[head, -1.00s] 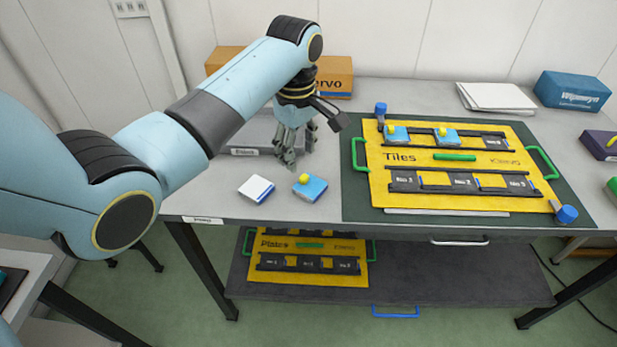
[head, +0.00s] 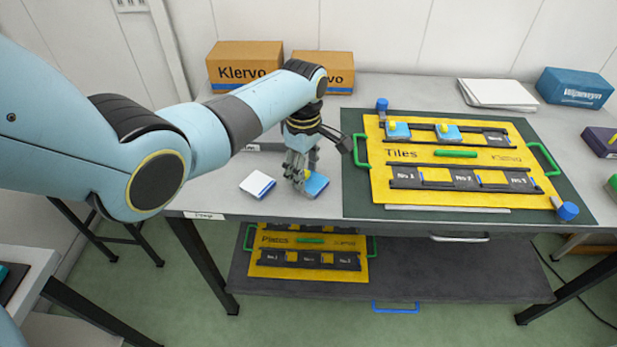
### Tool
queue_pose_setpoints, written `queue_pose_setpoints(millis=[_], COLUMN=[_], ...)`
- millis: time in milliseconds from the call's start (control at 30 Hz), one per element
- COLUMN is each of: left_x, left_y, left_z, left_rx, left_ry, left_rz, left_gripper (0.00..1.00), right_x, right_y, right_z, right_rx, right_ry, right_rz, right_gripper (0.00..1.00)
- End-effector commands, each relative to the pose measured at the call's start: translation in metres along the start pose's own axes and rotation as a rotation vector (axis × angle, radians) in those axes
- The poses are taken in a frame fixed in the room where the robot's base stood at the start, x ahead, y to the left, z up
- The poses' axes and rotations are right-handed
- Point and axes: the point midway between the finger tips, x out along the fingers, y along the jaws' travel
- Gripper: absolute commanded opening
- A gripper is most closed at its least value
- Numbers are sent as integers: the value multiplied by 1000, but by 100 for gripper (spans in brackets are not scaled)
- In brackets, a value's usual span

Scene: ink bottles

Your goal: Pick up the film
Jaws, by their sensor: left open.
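Nothing in view is clearly marked as the film. A blue tile (head: 318,186) lies on the table near its front edge; its yellow knob, seen earlier, is now hidden behind my fingers. My left gripper (head: 299,184) is open, pointing down at this tile, with its fingers over the tile's left part. I cannot tell whether they touch it. A white-topped tile with blue sides (head: 257,184) lies flat just left of the gripper. My right gripper is not in view.
A yellow Tiles board (head: 412,173) with green handles lies on a dark mat (head: 356,207) to the right, with two blue knobbed tiles in its back row. Klervo boxes (head: 245,65) stand behind. A Plates board (head: 262,272) lies on the lower shelf.

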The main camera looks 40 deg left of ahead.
Motion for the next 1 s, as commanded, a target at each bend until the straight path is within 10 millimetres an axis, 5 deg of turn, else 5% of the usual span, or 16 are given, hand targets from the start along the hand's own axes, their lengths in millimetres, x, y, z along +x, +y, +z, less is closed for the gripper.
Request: queue_pose_setpoints(millis=[167,467,1000], left_x=[0,0,-12], left_y=[0,0,1], left_z=[0,0,0], left_rx=[0,0,0], left_ry=[0,0,1], left_rz=[2,1,3], left_gripper=[48,13,12], right_x=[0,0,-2], right_y=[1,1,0], right_z=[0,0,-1], right_rx=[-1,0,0], right_ry=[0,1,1], right_rz=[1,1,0], right_gripper=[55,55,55])
